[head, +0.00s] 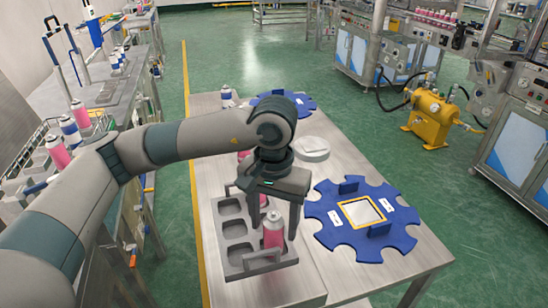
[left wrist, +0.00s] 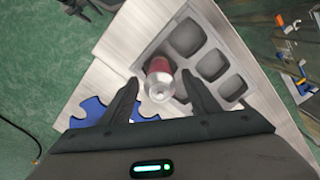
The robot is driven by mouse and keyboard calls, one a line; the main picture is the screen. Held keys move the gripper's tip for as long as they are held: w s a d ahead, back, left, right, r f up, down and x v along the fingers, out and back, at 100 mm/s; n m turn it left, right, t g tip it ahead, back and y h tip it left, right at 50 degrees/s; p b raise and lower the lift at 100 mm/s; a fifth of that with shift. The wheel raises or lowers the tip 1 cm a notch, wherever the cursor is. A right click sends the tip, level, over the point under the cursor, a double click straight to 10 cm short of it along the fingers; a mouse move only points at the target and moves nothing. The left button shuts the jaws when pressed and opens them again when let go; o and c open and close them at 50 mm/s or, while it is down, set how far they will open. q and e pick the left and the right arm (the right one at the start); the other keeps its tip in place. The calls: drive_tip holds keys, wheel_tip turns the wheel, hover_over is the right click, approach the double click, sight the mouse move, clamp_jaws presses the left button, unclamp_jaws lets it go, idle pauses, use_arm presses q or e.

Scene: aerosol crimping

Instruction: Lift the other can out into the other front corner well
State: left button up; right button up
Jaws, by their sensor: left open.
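A pink can with a silver top (head: 273,232) stands upright at the front right of a grey tray with wells (head: 222,262). My left gripper (head: 278,208) points down over this can, open. In the left wrist view the can (left wrist: 160,80) shows between the two spread fingers, with gaps at both sides. Whether its base is fully seated in a well is hidden. The wells in the tray's left column look empty. A bit of pink (head: 263,200) shows behind the gripper, mostly hidden. My right gripper is not in view.
A blue notched wheel (head: 335,232) lies right of the tray, with a second one (head: 304,102) farther back. A pale round disc (head: 311,148) sits between them. The table's front edge is close to the tray.

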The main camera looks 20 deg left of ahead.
use_arm(q)
wheel_tip(320, 180, up, 17)
drive_tip(key=b, duration=0.2)
drive_tip(key=shift+r, duration=0.15)
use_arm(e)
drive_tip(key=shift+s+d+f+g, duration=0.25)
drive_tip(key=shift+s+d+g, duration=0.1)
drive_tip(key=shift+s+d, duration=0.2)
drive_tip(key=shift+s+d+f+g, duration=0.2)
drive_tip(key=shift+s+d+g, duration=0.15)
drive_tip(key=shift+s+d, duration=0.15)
